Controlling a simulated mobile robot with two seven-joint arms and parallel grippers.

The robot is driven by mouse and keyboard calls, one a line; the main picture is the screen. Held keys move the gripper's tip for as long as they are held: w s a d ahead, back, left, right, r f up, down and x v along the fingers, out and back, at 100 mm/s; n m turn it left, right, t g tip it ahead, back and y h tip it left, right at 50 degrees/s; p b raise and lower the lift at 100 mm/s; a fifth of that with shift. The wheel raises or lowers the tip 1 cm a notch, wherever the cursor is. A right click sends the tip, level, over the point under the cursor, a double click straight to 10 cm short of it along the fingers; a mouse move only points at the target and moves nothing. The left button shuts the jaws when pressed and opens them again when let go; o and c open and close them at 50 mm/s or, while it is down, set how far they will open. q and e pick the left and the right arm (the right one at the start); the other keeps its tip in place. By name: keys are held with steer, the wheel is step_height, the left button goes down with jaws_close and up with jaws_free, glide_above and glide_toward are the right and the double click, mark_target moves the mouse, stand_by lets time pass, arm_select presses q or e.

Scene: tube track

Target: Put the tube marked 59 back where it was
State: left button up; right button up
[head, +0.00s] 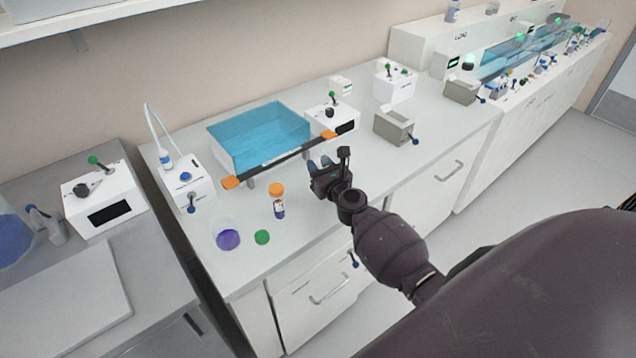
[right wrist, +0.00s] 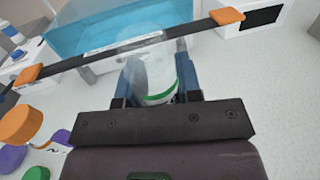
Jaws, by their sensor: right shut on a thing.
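My right gripper (head: 322,165) is above the counter, in front of the blue-topped basin. In the right wrist view its two blue fingers (right wrist: 158,80) are shut on a clear and white cylindrical thing with a green band (right wrist: 160,98). I cannot read a number on it. An orange-capped tube (head: 278,202) with a purple and white label stands upright on the counter, left of the gripper. Its cap also shows in the right wrist view (right wrist: 20,124). Its number is too small to read. My left gripper is not in view.
A black bar with orange ends (head: 285,158) runs along the front of the blue basin (head: 235,165). A dish with purple content (head: 228,236) and a green disc (head: 262,237) lie near the front edge. A grey open box (head: 394,127) stands to the right.

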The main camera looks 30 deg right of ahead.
step_height(320, 180, down, 4)
steer(key=b, duration=0.3)
steer(key=shift+f, duration=0.1)
steer(key=shift+f+b, duration=0.25)
steer(key=shift+b, duration=0.15)
steer(key=shift+r, duration=0.2)
steer(key=shift+f, duration=0.3)
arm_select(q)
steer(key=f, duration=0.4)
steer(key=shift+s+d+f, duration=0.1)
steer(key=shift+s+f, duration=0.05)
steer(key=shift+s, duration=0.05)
arm_select(e)
steer(key=o, duration=0.9)
steer(key=shift+o, duration=0.2)
steer(key=shift+r, duration=0.15)
